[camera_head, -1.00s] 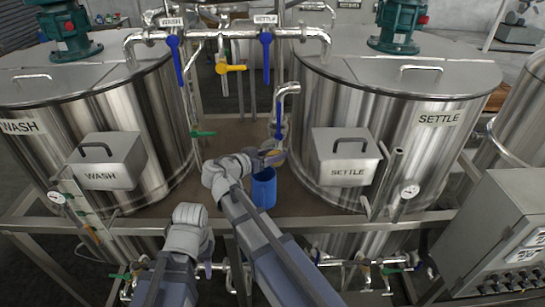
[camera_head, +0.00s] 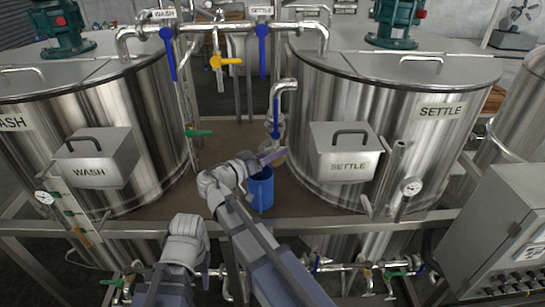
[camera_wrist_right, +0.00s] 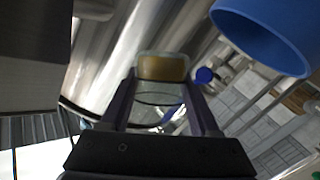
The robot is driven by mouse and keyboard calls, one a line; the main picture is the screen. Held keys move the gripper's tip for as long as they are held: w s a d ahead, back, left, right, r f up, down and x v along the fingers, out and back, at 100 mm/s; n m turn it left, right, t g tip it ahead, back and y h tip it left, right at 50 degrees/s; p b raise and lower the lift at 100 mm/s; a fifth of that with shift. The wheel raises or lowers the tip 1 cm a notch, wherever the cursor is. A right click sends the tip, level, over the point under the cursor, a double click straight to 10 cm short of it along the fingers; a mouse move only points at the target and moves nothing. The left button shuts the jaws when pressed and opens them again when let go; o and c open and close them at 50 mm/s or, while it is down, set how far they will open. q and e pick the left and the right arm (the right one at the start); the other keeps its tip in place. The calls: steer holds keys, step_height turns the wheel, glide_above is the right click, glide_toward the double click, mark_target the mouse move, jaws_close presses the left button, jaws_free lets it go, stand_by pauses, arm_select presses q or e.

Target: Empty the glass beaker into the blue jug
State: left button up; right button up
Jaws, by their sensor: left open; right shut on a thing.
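The blue jug (camera_head: 261,190) stands on the brown deck between the two tanks, and its rim and wall show at the upper right of the right wrist view (camera_wrist_right: 262,36). My right gripper (camera_head: 271,157) is shut on the glass beaker (camera_head: 279,159), close above the jug's mouth. In the right wrist view the beaker (camera_wrist_right: 163,68) is between the fingers, with tan liquid inside at the end away from the gripper. Its exact tilt is hard to tell. My left gripper (camera_head: 206,266) is low at the front, away from both; its fingers are mostly hidden.
The WASH tank (camera_head: 150,120) is at left and the SETTLE tank (camera_head: 420,150) at right, each with a box on its front. A bent tap pipe (camera_head: 285,85) hangs just behind the jug. A steel rail (camera_head: 330,222) crosses in front. A control cabinet (camera_head: 500,240) is at lower right.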

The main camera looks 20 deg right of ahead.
steer(key=shift+s+d+f+n+t+h+b, duration=0.1)
steer(key=shift+n+t+h+b, duration=0.4)
steer(key=shift+n+b, duration=0.7)
steer(key=shift+d+f+n+t+h+b, duration=0.1)
steer(key=shift+n+t+h+b, duration=0.2)
steer(key=shift+n+h+b, duration=0.85)
steer(key=shift+a+n+t+b, duration=0.15)
steer(key=shift+n+t+b, duration=0.65)
steer(key=shift+n+b, duration=0.5)
steer(key=shift+a+n+t+b, duration=0.1)
steer(key=shift+n+t+b, duration=0.85)
steer(key=shift+b, duration=0.5)
steer(key=n, duration=0.1)
steer(key=n+t, duration=0.1)
steer(key=n+t+b, duration=0.1)
steer(key=shift+w+a+r+n, duration=0.2)
steer(key=shift+a+r+n, duration=0.1)
steer(key=shift+r, duration=0.05)
steer(key=shift+w+a+r+n+t+y+b, duration=0.15)
steer(key=shift+n+t+y, duration=0.1)
steer(key=shift+n+t, duration=0.4)
steer(key=shift+a+r+n+t+y+b, duration=0.1)
steer(key=shift+r+n+t+y, duration=0.25)
steer(key=shift+n, duration=0.55)
steer(key=shift+w+a+n+t+y+b, duration=0.1)
steer(key=shift+n+t+y, duration=0.05)
steer(key=shift+n+t, duration=0.5)
